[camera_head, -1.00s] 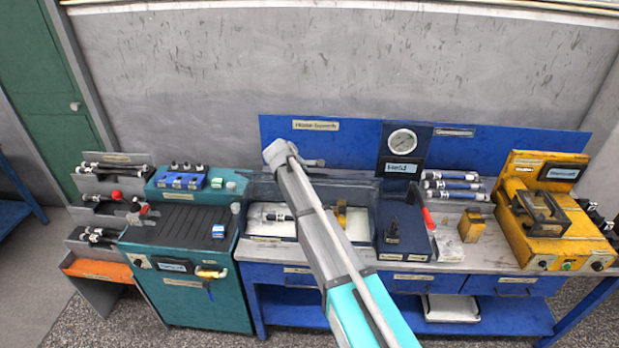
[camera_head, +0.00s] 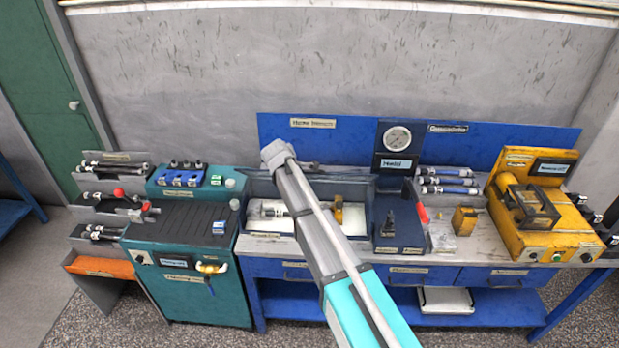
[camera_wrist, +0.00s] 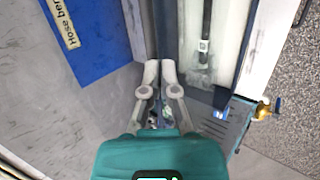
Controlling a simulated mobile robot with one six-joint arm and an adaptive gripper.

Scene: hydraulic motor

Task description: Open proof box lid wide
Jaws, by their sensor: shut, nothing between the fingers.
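The open-topped dark grey box (camera_head: 262,236) in the middle of the bench, which I take for the proof box, has a pale floor with a hose fitting (camera_head: 272,211) and a yellow part (camera_head: 338,212) inside. A dark panel (camera_head: 352,188), apparently its lid, stands raised along the back; my arm hides part of it, so its exact angle is unclear. My gripper (camera_wrist: 160,68) is shut and empty. In the wrist view its fingertips are at the dark panel (camera_wrist: 165,25), between the box's pale inside (camera_wrist: 207,30) and the wall side; contact cannot be told.
A blue backboard (camera_head: 270,140) rises behind the bench. A gauge stand (camera_head: 397,150) and a yellow machine (camera_head: 545,220) are to the right. A teal cabinet (camera_head: 185,270) stands to the left. My arm crosses above the box's middle.

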